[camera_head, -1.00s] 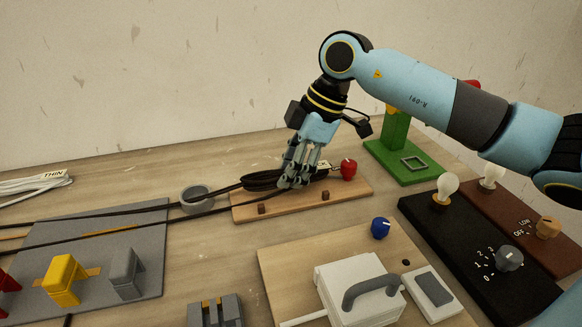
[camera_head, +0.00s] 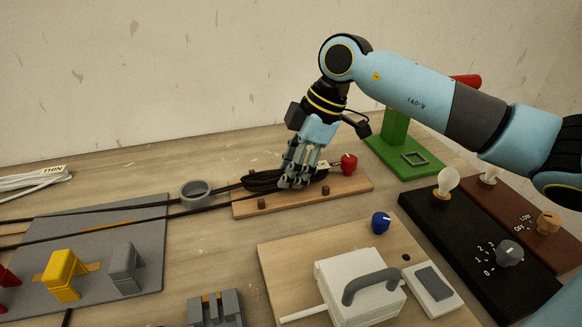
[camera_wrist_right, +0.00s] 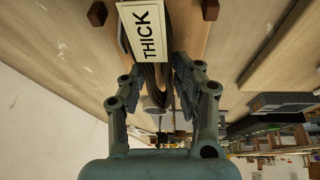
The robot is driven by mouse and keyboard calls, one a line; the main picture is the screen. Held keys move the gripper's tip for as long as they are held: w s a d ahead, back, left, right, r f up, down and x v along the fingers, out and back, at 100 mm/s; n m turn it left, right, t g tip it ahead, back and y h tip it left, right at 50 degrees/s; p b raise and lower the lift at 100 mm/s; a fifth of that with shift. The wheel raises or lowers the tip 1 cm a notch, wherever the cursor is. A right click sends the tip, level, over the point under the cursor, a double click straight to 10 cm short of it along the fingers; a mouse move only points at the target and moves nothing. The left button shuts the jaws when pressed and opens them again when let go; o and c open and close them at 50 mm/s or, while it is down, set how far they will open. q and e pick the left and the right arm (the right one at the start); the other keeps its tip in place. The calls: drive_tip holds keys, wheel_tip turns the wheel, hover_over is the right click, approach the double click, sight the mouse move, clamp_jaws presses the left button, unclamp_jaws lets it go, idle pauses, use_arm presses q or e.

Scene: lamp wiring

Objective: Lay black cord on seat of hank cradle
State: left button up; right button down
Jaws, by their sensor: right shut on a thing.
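The black cord (camera_head: 262,181) is a coiled hank with long runs trailing left across the table. My right gripper (camera_head: 297,181) is shut on its right end, low over the hank cradle, a long wooden board (camera_head: 350,186) with short brown pegs. In the right wrist view, the gripper (camera_wrist_right: 165,92) has a finger on each side of the dark cord, and a white tag reading THICK (camera_wrist_right: 145,30) hangs beside it. The hank lies over the board's back side; the fingers hide part of it, and I cannot tell if it touches the seat. My left gripper is not in view.
A red knob (camera_head: 349,164) stands at the cradle's right end. A grey ring (camera_head: 195,191) is left of it beside the cord runs. A green stand (camera_head: 400,160) is behind right. A white box with a grey handle (camera_head: 360,290) stands in front. White THIN cord (camera_head: 35,180) lies far left.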

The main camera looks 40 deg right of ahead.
drive_tip(key=shift+f, duration=0.25)
idle(0.4)
drive_tip(key=c, duration=0.9)
unclamp_jaws()
drive_tip(key=shift+o, duration=0.2)
drive_tip(key=shift+f, duration=0.1)
drive_tip(key=v, duration=1)
drive_tip(key=shift+s+d+r, duration=0.1)
drive_tip(key=shift+d+r, duration=0.1)
drive_tip(key=shift+v, duration=0.75)
drive_tip(key=shift+a, duration=0.1)
